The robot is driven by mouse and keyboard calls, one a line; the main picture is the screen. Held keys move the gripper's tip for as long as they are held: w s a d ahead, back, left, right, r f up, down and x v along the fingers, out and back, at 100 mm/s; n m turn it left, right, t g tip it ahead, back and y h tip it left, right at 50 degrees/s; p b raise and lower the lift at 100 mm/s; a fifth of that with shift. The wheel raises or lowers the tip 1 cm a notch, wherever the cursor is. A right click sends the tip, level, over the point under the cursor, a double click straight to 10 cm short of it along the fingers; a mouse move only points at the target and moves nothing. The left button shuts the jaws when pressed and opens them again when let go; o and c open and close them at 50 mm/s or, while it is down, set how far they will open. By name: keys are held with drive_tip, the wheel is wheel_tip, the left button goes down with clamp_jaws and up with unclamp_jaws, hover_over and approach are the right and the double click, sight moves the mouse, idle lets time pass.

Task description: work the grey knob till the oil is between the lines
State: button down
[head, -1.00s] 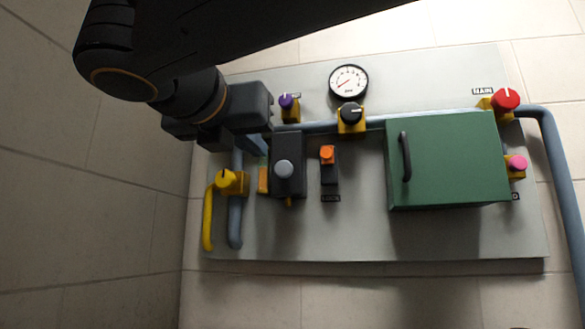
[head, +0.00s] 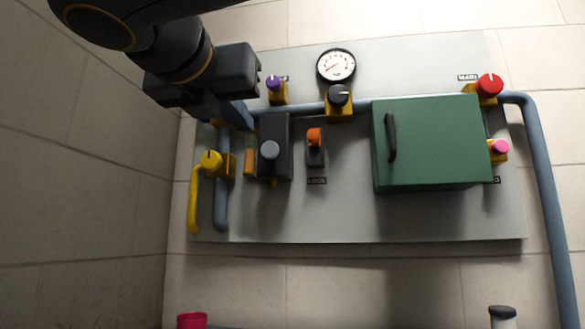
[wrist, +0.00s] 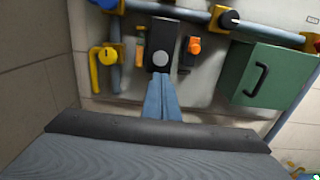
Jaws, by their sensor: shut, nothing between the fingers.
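The grey knob (head: 269,150) is a round grey cap on a dark upright box on the panel. In the wrist view the knob (wrist: 160,59) lies just beyond my fingertips. A narrow amber strip (head: 249,161), perhaps the oil glass, stands along the box's left side. It also shows in the wrist view (wrist: 140,44). Its lines and level are too small to make out. My gripper (head: 243,119) has blue fingers, shut and empty, above and left of the knob in the head view. In the wrist view the gripper (wrist: 161,80) points at the knob; contact is not clear.
An orange switch (head: 314,138) is right of the box, and a yellow knob (head: 211,158) is left. A green cabinet (head: 440,145) with a black handle fills the right side. Black (head: 339,95), purple (head: 273,83), red (head: 490,84) and pink (head: 500,147) knobs and a gauge (head: 336,66) surround it.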

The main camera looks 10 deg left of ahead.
sight(269, 149)
drive_tip(key=shift+s+d+b, duration=0.25)
drive_tip(key=shift+s+b, duration=0.15)
drive_tip(key=shift+b, duration=0.3)
drive_tip(key=shift+w, duration=0.1)
drive_tip(key=w+p, duration=0.3)
drive_tip(key=w, duration=1)
drive_tip(key=shift+w, duration=0.4)
drive_tip(key=shift+w+a, duration=0.1)
